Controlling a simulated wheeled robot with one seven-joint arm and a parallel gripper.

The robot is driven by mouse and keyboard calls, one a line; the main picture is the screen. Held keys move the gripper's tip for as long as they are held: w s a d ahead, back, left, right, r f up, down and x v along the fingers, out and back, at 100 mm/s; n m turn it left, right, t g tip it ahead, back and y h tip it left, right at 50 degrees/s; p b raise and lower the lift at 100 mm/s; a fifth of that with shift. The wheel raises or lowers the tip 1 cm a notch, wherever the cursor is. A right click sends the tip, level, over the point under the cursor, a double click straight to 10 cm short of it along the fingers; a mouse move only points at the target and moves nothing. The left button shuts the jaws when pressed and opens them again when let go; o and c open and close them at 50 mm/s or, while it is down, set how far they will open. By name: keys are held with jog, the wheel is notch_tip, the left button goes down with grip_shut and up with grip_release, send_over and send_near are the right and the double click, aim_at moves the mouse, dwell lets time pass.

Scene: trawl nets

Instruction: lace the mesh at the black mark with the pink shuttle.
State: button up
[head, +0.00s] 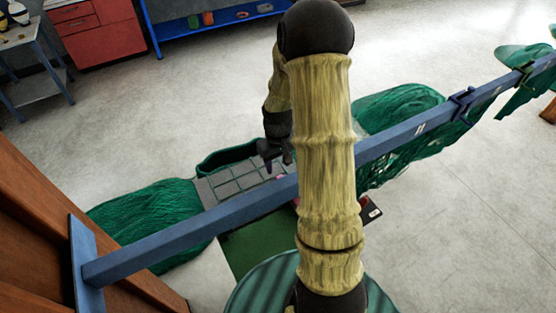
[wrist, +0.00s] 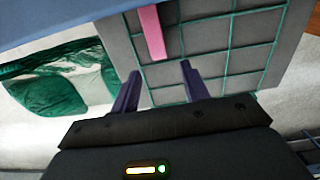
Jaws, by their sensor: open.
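The mesh is a grey panel with green cord squares (head: 238,181), lying beyond the blue rail; it fills the upper right of the wrist view (wrist: 230,62). The pink shuttle (wrist: 151,34) lies over the mesh, just ahead of my fingertips in the wrist view. In the head view only a small pink piece (head: 282,177) shows at the rail. My gripper (head: 274,158) hangs over the mesh's right part; its two dark fingers (wrist: 160,75) are apart with nothing between them. I cannot make out the black mark; my arm and the rail hide part of the area.
A blue rail (head: 235,208) crosses diagonally between me and the mesh. Green net heaps lie left (head: 150,215) and right (head: 400,105). A green mat (head: 255,242) lies below the rail. A small dark and red object (head: 372,211) is right of my arm. Brown wood (head: 40,215) stands at left.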

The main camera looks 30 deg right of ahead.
notch_tip(320, 180, down, 6)
jog(key=b, duration=0.3)
jog(key=shift+r+b, duration=0.1)
jog(key=shift+b, duration=0.25)
grip_shut()
jog(key=shift+w+a+r+p, duration=0.1)
jog(key=shift+w+p, duration=0.4)
jog(key=shift+w, duration=2.05)
jog(key=shift+w+a+r+p, duration=0.1)
jog(key=shift+w+p, duration=0.4)
jog(key=shift+w, duration=2.05)
